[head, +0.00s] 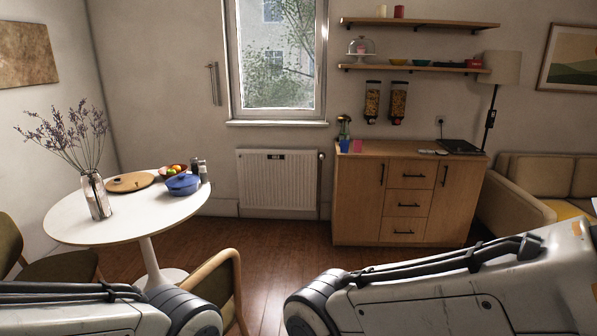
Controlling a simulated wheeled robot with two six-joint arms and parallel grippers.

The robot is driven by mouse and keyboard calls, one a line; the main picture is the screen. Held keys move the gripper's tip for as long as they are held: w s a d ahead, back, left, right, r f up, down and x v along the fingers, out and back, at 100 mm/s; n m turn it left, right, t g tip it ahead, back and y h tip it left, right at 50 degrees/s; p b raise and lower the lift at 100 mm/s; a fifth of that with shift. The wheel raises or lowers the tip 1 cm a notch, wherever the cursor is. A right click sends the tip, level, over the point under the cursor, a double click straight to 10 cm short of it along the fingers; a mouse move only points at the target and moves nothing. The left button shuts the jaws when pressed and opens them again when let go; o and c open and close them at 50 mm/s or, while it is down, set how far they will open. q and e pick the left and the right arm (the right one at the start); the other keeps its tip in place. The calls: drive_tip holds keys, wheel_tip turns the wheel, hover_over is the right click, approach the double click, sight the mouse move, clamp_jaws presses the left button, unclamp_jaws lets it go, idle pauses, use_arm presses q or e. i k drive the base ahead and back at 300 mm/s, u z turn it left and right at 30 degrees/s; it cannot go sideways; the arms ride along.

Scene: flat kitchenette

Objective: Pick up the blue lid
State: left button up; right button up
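A blue lid (182,179) sits on a blue pot (183,189) on the round white table (131,224) at the left. The pot stands near the table's right back edge, beside small dark shakers and a bowl of fruit. Only links of my two arms show, low at the left and right of the head view. Neither gripper is in view.
A vase of lavender (97,195), a round wooden board (130,182) and a fruit bowl (173,171) share the table. A wooden chair (229,283) stands in front of it. Wooden floor is open before the radiator (278,180) and cabinet (408,200).

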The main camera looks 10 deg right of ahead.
sight(182, 180)
drive_tip(key=z, duration=0.65)
drive_tip(key=i, duration=5.25)
drive_tip(key=u, duration=2.75)
